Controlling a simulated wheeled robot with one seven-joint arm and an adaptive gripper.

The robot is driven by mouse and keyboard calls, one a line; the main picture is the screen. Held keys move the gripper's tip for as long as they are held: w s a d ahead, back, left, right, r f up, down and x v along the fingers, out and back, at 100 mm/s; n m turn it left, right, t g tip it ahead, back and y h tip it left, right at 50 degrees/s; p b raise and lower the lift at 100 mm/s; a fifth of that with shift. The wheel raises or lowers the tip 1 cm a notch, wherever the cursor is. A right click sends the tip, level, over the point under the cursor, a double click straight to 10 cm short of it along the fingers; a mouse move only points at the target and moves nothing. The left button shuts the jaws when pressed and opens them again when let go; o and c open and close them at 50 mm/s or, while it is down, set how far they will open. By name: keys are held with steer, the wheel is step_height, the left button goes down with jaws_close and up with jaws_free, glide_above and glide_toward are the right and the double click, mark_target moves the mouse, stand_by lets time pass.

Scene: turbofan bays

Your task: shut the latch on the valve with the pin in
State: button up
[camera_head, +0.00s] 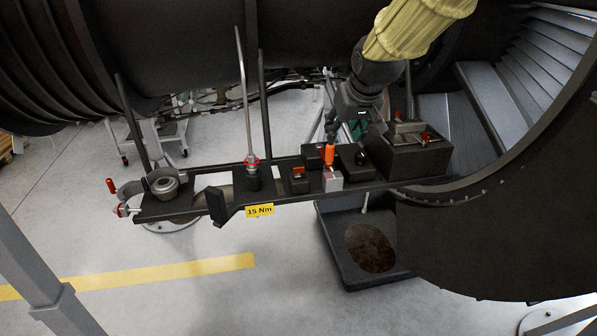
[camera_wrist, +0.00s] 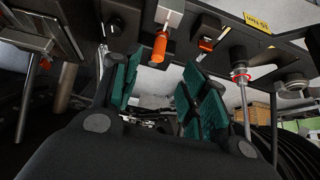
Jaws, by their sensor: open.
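My gripper (camera_head: 345,128) hangs just behind the rail's equipment in the head view, under my yellow-sleeved arm. In the wrist view its green-padded fingers (camera_wrist: 160,95) stand apart with nothing between them. An orange handle (camera_head: 329,154) stands upright by a silver block (camera_head: 332,181) on the rail. In the wrist view the orange handle (camera_wrist: 160,46) is just above the gap between the fingers, apart from them. A small black block with an orange lever (camera_head: 297,173) sits left of it. I cannot tell which fitting is the valve with the pin in; no pin is clear.
The dark rail (camera_head: 225,205) carries a tall rod with a red ring (camera_head: 251,160), a round metal fitting (camera_head: 165,186) and, at right, a black box (camera_head: 407,155) with orange parts. A yellow "15 Nm" label (camera_head: 260,210) hangs in front. A black tray (camera_head: 345,270) is below.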

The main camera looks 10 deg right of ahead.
steer(key=shift+w+a, duration=0.15)
steer(key=shift+c, duration=1.1)
steer(key=w+a+r+m+t+y+b, duration=0.2)
steer(key=w+a+r+m+t, duration=0.25)
steer(key=w+a+m, duration=0.55)
steer(key=w+d+r+m+t+h, duration=0.1)
steer(key=w+d+r+m+t, duration=0.3)
steer(key=m, duration=0.6)
steer(key=m+g+h+b, duration=0.15)
steer(key=m+g, duration=0.65)
steer(key=m, duration=0.9)
steer(key=m+g+b, duration=0.3)
steer(key=m+g, duration=0.4)
steer(key=m, duration=1)
glide_toward(299, 167)
step_height(299, 167, down, 9)
steer(key=shift+w+d+p, duration=0.1)
steer(key=shift+d+p, duration=0.05)
steer(key=shift+p, duration=1)
